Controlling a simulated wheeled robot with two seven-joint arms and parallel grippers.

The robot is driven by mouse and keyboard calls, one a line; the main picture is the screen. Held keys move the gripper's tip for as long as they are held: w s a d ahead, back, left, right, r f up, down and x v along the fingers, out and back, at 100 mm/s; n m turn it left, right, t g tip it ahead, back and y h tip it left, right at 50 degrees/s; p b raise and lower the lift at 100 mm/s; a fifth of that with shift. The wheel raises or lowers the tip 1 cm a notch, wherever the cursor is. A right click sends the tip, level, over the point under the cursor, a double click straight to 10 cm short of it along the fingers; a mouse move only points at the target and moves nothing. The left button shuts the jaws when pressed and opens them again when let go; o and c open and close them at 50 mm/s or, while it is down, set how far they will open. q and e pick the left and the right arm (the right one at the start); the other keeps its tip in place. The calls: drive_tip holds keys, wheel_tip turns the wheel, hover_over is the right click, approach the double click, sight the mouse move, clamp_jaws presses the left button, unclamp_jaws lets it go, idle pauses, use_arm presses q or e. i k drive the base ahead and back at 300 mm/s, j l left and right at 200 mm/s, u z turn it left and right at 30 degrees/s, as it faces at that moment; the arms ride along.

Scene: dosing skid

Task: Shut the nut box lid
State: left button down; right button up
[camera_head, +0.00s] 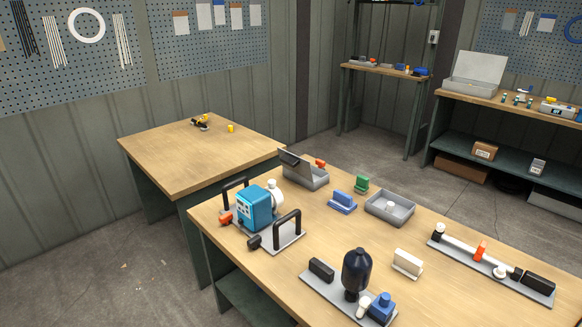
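A small grey box (306,180) with a hinged lid stands at the far left edge of the near workbench; I take it to be the nut box. Its dark grey lid (296,163) stands up, tilted open, on the box's left side. What lies inside is too small to tell. A larger light grey case (474,84) with a raised lid stands on the bench at the far right. Neither of my grippers is in view.
The near workbench (225,210) carries a blue pump (254,207) with black handles, a blue block (342,202), a green block (361,184), a grey open tray (390,208), a white block (408,262), a black vessel (356,270) and a pipe assembly (490,263).

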sight(302, 167)
drive_tip(key=i+j+z, duration=0.15)
drive_tip(key=z, duration=0.3)
drive_tip(key=j+z, duration=0.3)
drive_tip(key=z, duration=0.15)
drive_tip(key=i+j+z, duration=0.1)
drive_tip(key=j+z, duration=0.5)
drive_tip(key=j, duration=0.6)
drive_tip(key=j+z, duration=0.25)
drive_tip(key=j, duration=0.55)
drive_tip(key=k+j+z, duration=0.2)
drive_tip(key=j, duration=0.6)
drive_tip(key=i+j, duration=0.05)
